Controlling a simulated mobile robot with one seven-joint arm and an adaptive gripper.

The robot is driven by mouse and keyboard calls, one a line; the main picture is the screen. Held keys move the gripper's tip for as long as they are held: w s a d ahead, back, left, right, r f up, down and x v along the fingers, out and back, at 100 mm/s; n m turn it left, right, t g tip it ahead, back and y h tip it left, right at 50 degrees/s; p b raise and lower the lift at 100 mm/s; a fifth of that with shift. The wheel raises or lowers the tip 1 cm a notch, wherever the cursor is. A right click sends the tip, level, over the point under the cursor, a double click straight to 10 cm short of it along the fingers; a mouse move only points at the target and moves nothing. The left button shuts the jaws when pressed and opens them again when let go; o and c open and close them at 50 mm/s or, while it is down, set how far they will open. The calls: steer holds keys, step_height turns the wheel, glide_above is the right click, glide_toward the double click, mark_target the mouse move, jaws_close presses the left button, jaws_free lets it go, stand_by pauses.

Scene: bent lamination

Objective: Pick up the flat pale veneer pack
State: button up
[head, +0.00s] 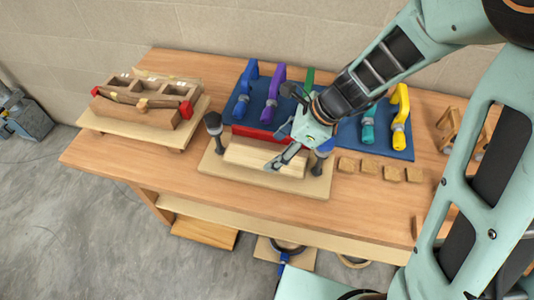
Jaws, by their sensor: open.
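The flat pale veneer pack (246,153) appears as a long pale wooden slab lying lengthwise on a light wooden board (250,180) at the middle of the workbench. It lies between two dark upright posts (213,124). My gripper (277,162) is open and points down over the right half of the pack, its fingers close to it. I cannot tell whether the fingers touch it. My gripper covers part of the pack's right end.
A red block (252,133) sits just behind the pack. Blue mats (372,142) with several coloured clamps lie behind, on both sides of my arm. Small wooden blocks (370,168) line the right. A clamped wooden form (140,106) stands left. The bench's left front is clear.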

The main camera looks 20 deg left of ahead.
mark_target(266, 159)
steer(key=x, duration=0.4)
steer(key=shift+w+f, duration=0.15)
steer(key=shift+f, duration=0.05)
steer(key=shift+d, duration=0.1)
steer(key=c, duration=1.3)
